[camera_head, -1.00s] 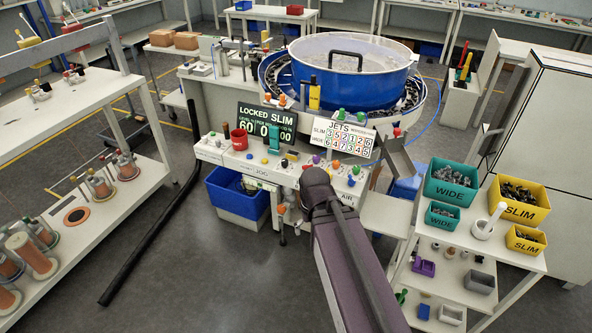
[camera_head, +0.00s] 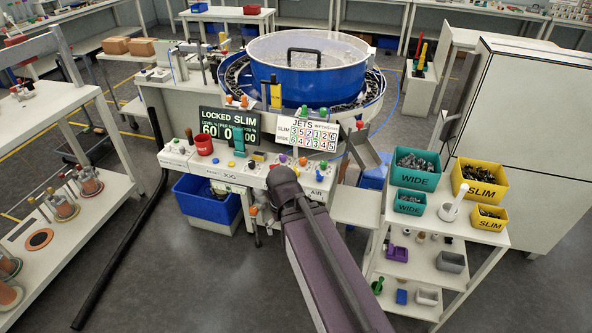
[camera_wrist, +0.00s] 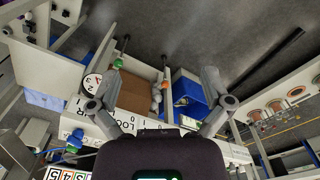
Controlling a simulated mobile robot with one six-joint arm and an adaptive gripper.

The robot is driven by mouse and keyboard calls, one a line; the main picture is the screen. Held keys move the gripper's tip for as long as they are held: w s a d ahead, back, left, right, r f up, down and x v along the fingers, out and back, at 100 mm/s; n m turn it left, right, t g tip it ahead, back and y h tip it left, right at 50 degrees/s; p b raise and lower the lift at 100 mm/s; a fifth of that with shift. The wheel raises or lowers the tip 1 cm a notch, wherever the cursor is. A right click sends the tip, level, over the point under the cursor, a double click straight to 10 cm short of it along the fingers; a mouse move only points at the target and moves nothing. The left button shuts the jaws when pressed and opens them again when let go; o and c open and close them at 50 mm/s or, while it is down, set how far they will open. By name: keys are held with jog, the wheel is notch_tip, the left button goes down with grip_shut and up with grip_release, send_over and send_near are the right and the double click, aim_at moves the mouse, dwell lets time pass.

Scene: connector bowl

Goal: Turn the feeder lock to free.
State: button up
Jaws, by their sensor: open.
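The feeder is a blue bowl (camera_head: 318,80) with a clear cover and a black handle, standing behind a white control panel (camera_head: 232,168). A dark display (camera_head: 230,125) on the panel reads "LOCKED SLIM". The panel carries several coloured knobs and levers, including a teal one (camera_head: 239,143); I cannot tell which is the feeder lock. My arm reaches over the panel's right part and hides some of it. In the wrist view my gripper (camera_wrist: 156,98) is open and empty, its fingers wide apart. A green knob (camera_wrist: 118,63) and a white numbered dial (camera_wrist: 92,84) show near the left finger.
A white "JETS" board (camera_head: 314,133) stands right of the display. A red cup (camera_head: 204,146) sits on the panel, and a blue bin (camera_head: 206,199) is below. A cart at right holds green (camera_head: 415,181) and yellow (camera_head: 480,189) bins. A black hose (camera_head: 118,258) lies on the floor at left.

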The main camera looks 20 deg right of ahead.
jog(key=shift+w, duration=0.1)
jog(key=c, duration=0.3)
jog(key=shift+w+d+r, duration=0.1)
jog(key=shift+w+r, duration=0.15)
jog(key=shift+w, duration=0.05)
jog(key=shift+c, duration=1.3)
notch_tip(320, 180, up, 12)
jog(key=r+n+p, duration=0.1)
jog(key=n+p, duration=0.1)
jog(key=p, duration=1.1)
send_over(297, 172)
jog(key=w, duration=0.1)
jog(key=shift+w+d+f, duration=0.15)
jog(key=shift+f, duration=0.1)
jog(key=shift+f, duration=0.2)
notch_tip(297, 172, down, 13)
jog(key=b, duration=1.3)
jog(key=shift+f+b, duration=0.2)
jog(key=shift+b, duration=0.2)
